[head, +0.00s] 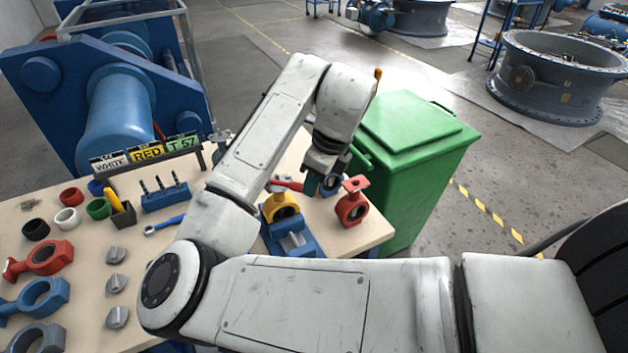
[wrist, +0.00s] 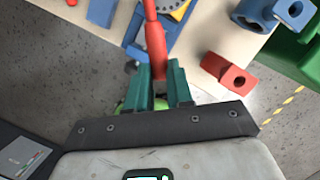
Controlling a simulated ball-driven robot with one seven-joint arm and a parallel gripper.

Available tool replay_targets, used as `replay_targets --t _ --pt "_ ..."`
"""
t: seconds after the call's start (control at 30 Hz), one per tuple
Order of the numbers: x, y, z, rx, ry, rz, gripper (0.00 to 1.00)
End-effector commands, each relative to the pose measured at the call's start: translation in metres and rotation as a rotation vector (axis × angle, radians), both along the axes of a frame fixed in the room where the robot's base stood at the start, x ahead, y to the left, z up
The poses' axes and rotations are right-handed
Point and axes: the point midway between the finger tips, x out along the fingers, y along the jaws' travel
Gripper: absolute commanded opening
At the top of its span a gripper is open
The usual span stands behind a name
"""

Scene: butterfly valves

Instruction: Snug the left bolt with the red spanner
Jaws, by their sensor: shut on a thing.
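The red spanner (wrist: 155,42) is held by its handle between the green fingers of my gripper (wrist: 160,88) in the wrist view. It reaches away toward the yellow valve (wrist: 176,8) at the top edge. In the head view my gripper (head: 318,184) is over the right end of the table, and part of the red spanner (head: 287,185) shows just above the yellow valve (head: 282,207). That valve sits in a blue fixture (head: 292,241). The spanner's far end is cut off in the wrist view. I cannot make out the left bolt or whether the spanner touches it.
A red valve (head: 352,207) stands just right of my gripper, with a blue valve (wrist: 262,12) behind it. A green bin (head: 412,160) stands beyond the table's right edge. A blue spanner (head: 163,226), several rings and a sign rack (head: 150,157) lie left.

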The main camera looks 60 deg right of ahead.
Motion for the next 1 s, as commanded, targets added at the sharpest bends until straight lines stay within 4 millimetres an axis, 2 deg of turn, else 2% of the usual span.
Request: replay_targets --t 0.73,1.0 --pt "-0.001 0.000 0.049 -0.001 0.001 -0.003 0.00" --pt "0.000 0.000 0.051 -0.001 0.001 -0.001 0.00"
